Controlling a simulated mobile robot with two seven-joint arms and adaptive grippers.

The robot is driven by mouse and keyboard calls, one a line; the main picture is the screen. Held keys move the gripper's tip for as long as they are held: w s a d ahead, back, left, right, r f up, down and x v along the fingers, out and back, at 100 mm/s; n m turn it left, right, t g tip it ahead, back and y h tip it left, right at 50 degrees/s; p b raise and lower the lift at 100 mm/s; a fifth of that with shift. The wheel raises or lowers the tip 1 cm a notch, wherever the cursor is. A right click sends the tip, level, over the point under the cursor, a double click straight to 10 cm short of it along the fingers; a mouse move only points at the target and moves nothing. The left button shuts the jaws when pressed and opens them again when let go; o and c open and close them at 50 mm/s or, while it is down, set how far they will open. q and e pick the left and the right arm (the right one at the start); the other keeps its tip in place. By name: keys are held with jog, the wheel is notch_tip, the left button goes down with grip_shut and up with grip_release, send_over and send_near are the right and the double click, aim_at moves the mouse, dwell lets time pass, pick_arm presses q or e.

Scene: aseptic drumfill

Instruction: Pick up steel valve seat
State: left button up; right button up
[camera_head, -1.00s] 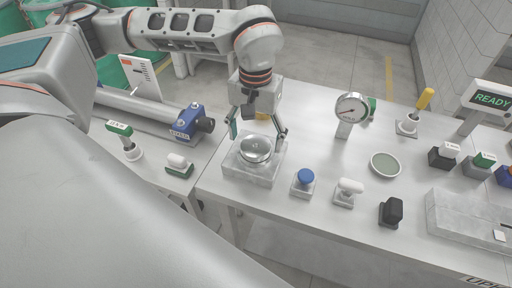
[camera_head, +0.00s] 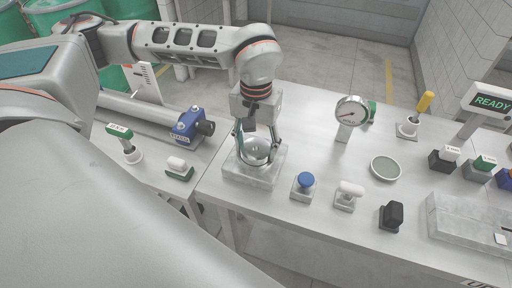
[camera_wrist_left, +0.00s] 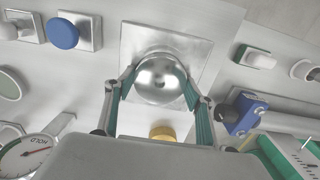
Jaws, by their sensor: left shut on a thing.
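The steel valve seat (camera_head: 256,153) is a shiny round steel piece on a square grey block (camera_head: 240,174) at the near left of the table. In the left wrist view the valve seat (camera_wrist_left: 160,78) shows as a bright dome over the square plate (camera_wrist_left: 196,50). My left gripper (camera_head: 257,149) comes down from above, with one finger on each side of the valve seat, shut on it. In the left wrist view the green-padded fingers (camera_wrist_left: 158,90) touch its two sides. The valve seat still appears to be at the block. My right gripper is not in view.
A blue button (camera_head: 305,179), a white-handled piece (camera_head: 349,190) and a black switch (camera_head: 391,214) stand right of the block. A dial gauge (camera_head: 351,112) stands behind, near a round dish (camera_head: 385,168). A blue valve (camera_head: 188,125) is on the left bench. Table between them is clear.

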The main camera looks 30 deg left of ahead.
aim_at(256, 148)
pick_arm(q)
notch_tip(256, 148, up, 20)
jog(key=p, duration=0.1)
dwell(0.5)
jog(key=o, duration=0.3)
jog(key=c, duration=0.7)
jog(key=shift+o, duration=0.2)
jog(key=shift+f, duration=0.1)
